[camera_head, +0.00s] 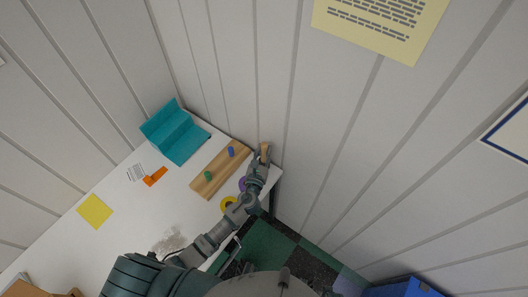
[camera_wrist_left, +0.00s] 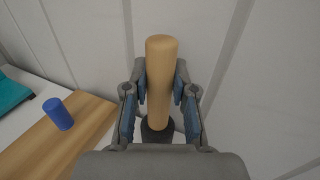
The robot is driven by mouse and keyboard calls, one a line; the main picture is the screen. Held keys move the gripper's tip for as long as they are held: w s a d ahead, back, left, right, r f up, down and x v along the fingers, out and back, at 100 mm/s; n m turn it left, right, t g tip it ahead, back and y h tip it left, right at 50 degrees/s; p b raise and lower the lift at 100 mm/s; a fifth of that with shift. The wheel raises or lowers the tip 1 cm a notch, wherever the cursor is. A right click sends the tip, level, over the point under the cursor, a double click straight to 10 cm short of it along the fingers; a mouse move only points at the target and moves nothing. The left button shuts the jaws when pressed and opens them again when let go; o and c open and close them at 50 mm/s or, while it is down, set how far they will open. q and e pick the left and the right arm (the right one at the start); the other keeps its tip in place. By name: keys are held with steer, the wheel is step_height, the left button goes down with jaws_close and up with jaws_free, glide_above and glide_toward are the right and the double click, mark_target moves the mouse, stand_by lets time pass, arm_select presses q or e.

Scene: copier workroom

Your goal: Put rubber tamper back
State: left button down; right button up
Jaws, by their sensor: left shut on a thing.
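The rubber tamper has a tan wooden handle (camera_wrist_left: 162,80) and a dark round head (camera_wrist_left: 156,131) below it in the left wrist view. In the head view its handle (camera_head: 265,149) shows at the tip of my left arm, near the table's right end by the wall. My left gripper (camera_head: 262,161) is shut on the handle, with one finger on each side; the gripper also shows in the left wrist view (camera_wrist_left: 159,100). The head points away from the camera, and what lies under it is hidden. My right gripper is not in view.
A wooden board (camera_head: 208,184) with a blue peg (camera_head: 231,152) and a green peg (camera_head: 208,175) lies left of the gripper.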

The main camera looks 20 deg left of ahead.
arm_select(q)
steer(key=c, duration=0.9)
jaws_free()
steer(key=shift+c, duration=0.2)
steer(key=s, duration=1.2)
steer(key=shift+d, duration=0.25)
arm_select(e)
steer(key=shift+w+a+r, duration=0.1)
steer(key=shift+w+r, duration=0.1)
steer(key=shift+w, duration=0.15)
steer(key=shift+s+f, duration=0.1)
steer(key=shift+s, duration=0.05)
